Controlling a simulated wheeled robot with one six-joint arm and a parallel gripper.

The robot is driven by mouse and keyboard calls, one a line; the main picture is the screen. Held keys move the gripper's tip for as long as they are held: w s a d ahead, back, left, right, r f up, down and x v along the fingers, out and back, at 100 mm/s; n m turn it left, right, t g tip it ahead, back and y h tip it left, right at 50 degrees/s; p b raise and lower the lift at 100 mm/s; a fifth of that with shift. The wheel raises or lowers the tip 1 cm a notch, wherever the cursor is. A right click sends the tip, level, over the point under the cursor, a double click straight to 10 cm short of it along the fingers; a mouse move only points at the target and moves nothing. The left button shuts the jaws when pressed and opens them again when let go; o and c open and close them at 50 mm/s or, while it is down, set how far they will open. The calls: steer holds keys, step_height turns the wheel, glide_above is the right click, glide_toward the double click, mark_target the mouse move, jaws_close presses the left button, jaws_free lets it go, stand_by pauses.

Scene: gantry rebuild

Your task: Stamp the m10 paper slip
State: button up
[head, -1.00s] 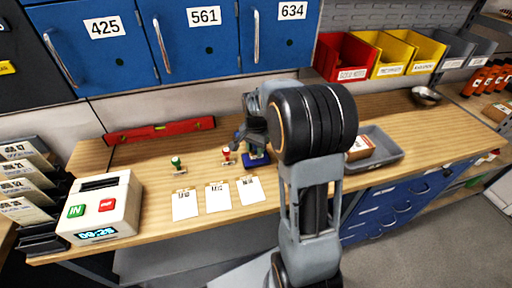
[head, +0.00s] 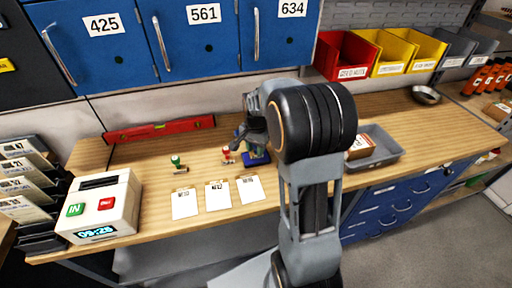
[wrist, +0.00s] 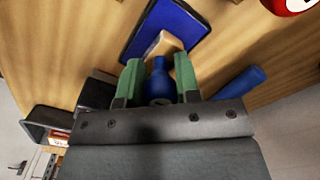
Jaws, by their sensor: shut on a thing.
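My gripper (wrist: 160,88) is shut on the handle of a blue stamp (wrist: 159,79), with a green finger on each side. The stamp's wooden base (wrist: 163,45) is over the blue ink pad (wrist: 172,22); whether it touches the pad is not clear. In the head view my gripper (head: 252,142) is above the ink pad (head: 256,160), partly hidden by my arm. Three paper slips lie in front: left slip (head: 184,204), middle slip (head: 218,197) and right slip (head: 250,190). Their print is too small to read surely.
A green stamp (head: 177,163) and a red stamp (head: 227,156) stand left of the pad. A time clock (head: 104,205) is at the left and a red level (head: 160,129) behind. A grey tray (head: 385,157) is right of my arm.

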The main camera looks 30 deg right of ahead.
stand_by(0.6)
steer(key=shift+r+p, duration=2.65)
steer(key=shift+r, duration=0.8)
